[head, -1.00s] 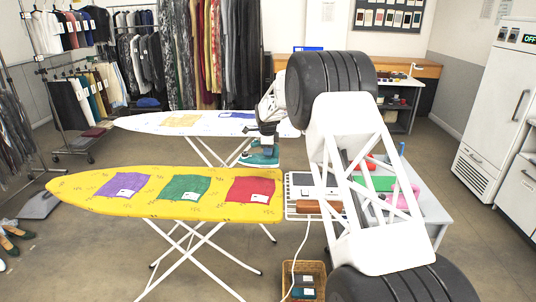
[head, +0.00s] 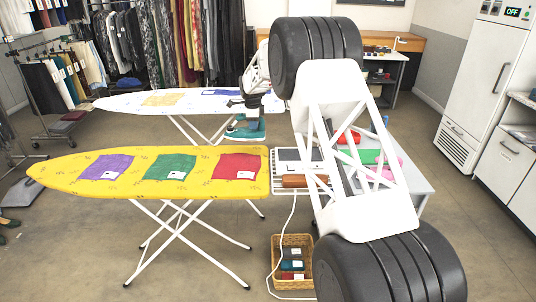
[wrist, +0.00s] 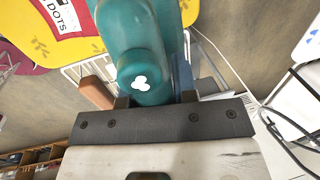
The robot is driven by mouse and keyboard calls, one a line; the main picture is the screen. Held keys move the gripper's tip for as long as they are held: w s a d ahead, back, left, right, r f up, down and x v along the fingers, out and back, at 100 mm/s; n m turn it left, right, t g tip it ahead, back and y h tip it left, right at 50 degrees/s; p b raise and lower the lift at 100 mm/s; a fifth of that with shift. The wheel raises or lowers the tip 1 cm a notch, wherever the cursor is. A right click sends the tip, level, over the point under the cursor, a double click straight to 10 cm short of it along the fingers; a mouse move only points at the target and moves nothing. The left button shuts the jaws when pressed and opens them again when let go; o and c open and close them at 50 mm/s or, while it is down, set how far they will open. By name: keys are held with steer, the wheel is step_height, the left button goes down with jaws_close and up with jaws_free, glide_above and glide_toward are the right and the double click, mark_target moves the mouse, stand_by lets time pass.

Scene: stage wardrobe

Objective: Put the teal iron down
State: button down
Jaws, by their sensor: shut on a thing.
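My gripper (head: 246,106) is shut on the teal iron (head: 245,130) and holds it past the far right end of the yellow ironing board (head: 60,178). In the wrist view the iron (wrist: 135,45) fills the upper middle, with a white three-lobed mark on it; my gripper's fingers (wrist: 155,98) sit on either side. Its sole is hidden there. A white wire rest (head: 285,189) extends from the board's right end. The iron appears apart from board and rest, though its exact height is hard to tell.
Purple (head: 107,167), green (head: 170,167) and red cloths (head: 237,167) lie on the yellow board. A brown block (head: 296,181) is on the rest. A white ironing board (head: 120,103) stands behind. A basket (head: 280,245) sits on the floor by a white cord.

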steer(key=s+d+f, duration=0.2)
steer(key=s+d, duration=0.5)
steer(key=d, duration=0.6)
steer(key=s+d+f, duration=0.2)
steer(key=s+d, duration=0.5)
steer(key=d, duration=0.5)
steer(key=shift+s+d+f, duration=0.2)
steer(key=shift+s+d, duration=0.1)
steer(key=shift+d, duration=0.1)
steer(key=w+f, duration=0.1)
steer(key=w, duration=1.5)
steer(key=shift+d+f, duration=0.25)
steer(key=shift+f, duration=0.1)
steer(key=shift+f, duration=1.65)
steer(key=shift+f, duration=0.1)
